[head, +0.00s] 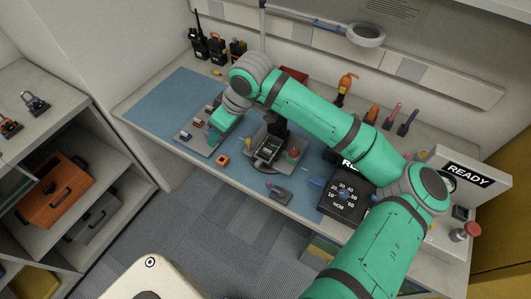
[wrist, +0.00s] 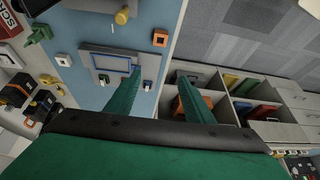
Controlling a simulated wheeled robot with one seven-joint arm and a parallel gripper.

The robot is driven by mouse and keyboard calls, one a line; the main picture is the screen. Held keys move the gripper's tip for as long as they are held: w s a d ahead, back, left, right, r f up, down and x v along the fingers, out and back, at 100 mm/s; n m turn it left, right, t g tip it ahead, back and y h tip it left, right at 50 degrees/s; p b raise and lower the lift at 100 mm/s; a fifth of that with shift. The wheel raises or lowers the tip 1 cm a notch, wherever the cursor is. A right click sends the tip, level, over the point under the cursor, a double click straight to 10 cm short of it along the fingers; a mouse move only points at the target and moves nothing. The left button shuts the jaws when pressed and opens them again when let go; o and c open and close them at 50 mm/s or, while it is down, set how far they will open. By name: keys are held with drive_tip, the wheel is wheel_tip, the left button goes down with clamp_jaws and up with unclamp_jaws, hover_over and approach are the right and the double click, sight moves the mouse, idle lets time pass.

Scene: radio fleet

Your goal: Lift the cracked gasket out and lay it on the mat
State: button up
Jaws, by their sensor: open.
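My gripper (wrist: 158,98) is open, its two green fingers spread with nothing seen between them. In the head view my gripper (head: 218,128) is low over a grey parts tray (head: 187,141) on the blue mat (head: 165,105). The wrist view shows part of the tray (wrist: 88,48), with a thin rectangular outline on it, just beyond the fingertips. An opened dark radio (head: 267,150) sits in a grey holder to the right of the gripper. I cannot make out the cracked gasket for certain in either view.
A small orange square piece (head: 222,159) lies on the mat near the front edge. A black torque box (head: 346,200) stands to the right. The mat's left part is clear.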

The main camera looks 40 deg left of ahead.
drive_tip(key=w+d+t+h, duration=0.1)
drive_tip(key=w+d+h, duration=0.4)
drive_tip(key=d, duration=0.5)
hover_over(260, 163)
wheel_tip(260, 163, down, 4)
drive_tip(key=shift+w+a+f, duration=0.1)
drive_tip(key=shift+w+a, duration=0.05)
drive_tip(key=shift+a+f, duration=0.15)
drive_tip(key=shift+f, duration=0.4)
drive_tip(key=shift+w+f, duration=0.1)
drive_tip(key=shift+f, duration=2.5)
drive_tip(key=shift+w, duration=0.1)
drive_tip(key=c, duration=1.1)
